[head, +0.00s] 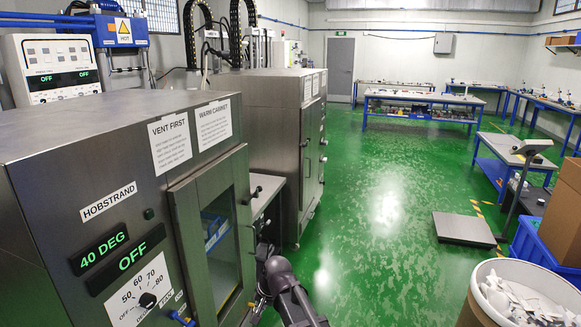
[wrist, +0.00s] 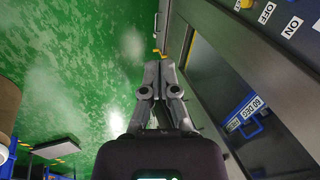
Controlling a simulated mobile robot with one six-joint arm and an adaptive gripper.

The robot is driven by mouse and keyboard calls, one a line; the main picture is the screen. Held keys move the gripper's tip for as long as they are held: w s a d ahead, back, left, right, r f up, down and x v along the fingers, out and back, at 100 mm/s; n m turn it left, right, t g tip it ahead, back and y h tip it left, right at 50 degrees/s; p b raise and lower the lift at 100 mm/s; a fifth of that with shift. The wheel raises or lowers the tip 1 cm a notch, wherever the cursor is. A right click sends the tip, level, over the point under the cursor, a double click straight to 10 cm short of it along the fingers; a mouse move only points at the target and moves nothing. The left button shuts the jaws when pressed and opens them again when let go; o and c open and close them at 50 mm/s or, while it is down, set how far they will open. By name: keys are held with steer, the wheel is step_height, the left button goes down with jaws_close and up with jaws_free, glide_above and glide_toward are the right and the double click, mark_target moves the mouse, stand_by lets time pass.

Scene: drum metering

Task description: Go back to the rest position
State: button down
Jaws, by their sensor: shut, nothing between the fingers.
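My gripper (wrist: 159,68) is in the wrist view, its two fingers together and empty, pointing up the picture over the green floor beside a steel cabinet front. In the head view my dark arm shows at the bottom centre, just right of the steel warm cabinet (head: 95,150). I cannot make out the fingertips there. The cabinet's displays read 40 DEG and OFF, above a dial (head: 148,300). Its framed glass door (head: 218,235) faces right, with blue items (head: 214,228) visible inside. A blue labelled item (wrist: 243,112) also shows in the wrist view, right of my gripper.
A second steel cabinet (head: 280,100) stands behind the first. A white drum (head: 530,268) of pale pieces, a blue crate (head: 545,243) and a floor scale (head: 463,229) are at the right. The green floor (head: 370,215) between is clear. Benches stand at the back.

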steer(key=s+d+h, duration=0.1)
steer(key=s+d, duration=0.2)
steer(key=d, duration=0.5)
steer(key=s+d+n+g+h, duration=0.1)
steer(key=s+d, duration=0.3)
steer(key=d, duration=0.5)
steer(key=s+d+f+n+g+h, duration=0.1)
steer(key=s+d, duration=0.3)
steer(key=d, duration=0.5)
steer(key=shift+d+h, duration=0.2)
steer(key=shift+h, duration=0.2)
